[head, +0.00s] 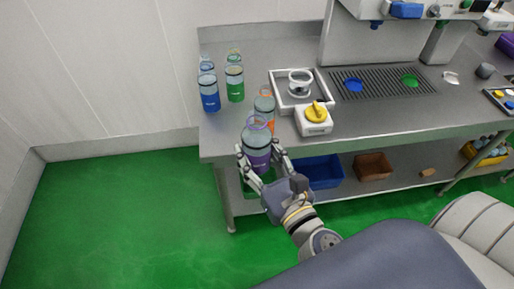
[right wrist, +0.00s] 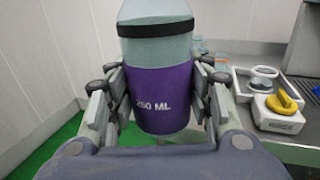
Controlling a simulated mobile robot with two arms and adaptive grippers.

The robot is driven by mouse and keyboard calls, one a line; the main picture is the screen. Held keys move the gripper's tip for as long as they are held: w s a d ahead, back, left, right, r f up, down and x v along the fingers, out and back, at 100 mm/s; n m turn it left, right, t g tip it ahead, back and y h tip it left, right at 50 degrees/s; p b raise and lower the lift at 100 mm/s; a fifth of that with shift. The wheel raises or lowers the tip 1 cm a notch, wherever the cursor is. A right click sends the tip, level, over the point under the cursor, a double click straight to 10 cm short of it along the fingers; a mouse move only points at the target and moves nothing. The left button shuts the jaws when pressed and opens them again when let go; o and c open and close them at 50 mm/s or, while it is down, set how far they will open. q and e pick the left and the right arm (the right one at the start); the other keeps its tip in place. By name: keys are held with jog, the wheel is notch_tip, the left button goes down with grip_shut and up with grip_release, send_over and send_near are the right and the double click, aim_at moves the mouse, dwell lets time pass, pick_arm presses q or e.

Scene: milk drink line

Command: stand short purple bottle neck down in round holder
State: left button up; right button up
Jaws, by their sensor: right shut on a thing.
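My right gripper (head: 264,156) is shut around the short purple bottle (head: 257,147), with fingers on both sides of its purple band. The bottle is held roughly upright at the table's front left edge, with a purple ring at its top. In the right wrist view the bottle (right wrist: 162,95) fills the middle and its band reads "250 ML". The round holder (head: 300,84) appears to be the pale ring standing in a white square tray, behind and right of the bottle. It also shows in the right wrist view (right wrist: 263,78). My left gripper is out of view.
An orange bottle (head: 264,106) stands just behind the held bottle. Blue (head: 209,93) and green (head: 235,84) bottles stand at the table's left. A white block with a yellow knob (head: 315,117) sits in front of the tray (head: 275,93). A blue bin (head: 318,172) is below.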

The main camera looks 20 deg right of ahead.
jog(key=n+p, duration=0.2)
jog(key=p, duration=0.1)
jog(key=n+p, duration=0.2)
jog(key=p, duration=0.1)
jog(key=shift+r, duration=0.3)
jog(key=shift+f+n+p, duration=0.15)
jog(key=shift+n+p, duration=0.45)
jog(key=shift+n, duration=0.3)
jog(key=shift+f, duration=0.2)
jog(key=n+p, duration=0.1)
jog(key=p, duration=0.1)
jog(key=n+p, duration=0.1)
jog(key=shift+r+n+p, duration=0.35)
jog(key=shift+n, duration=0.05)
jog(key=shift+f+n, duration=0.35)
jog(key=shift+n, duration=1.35)
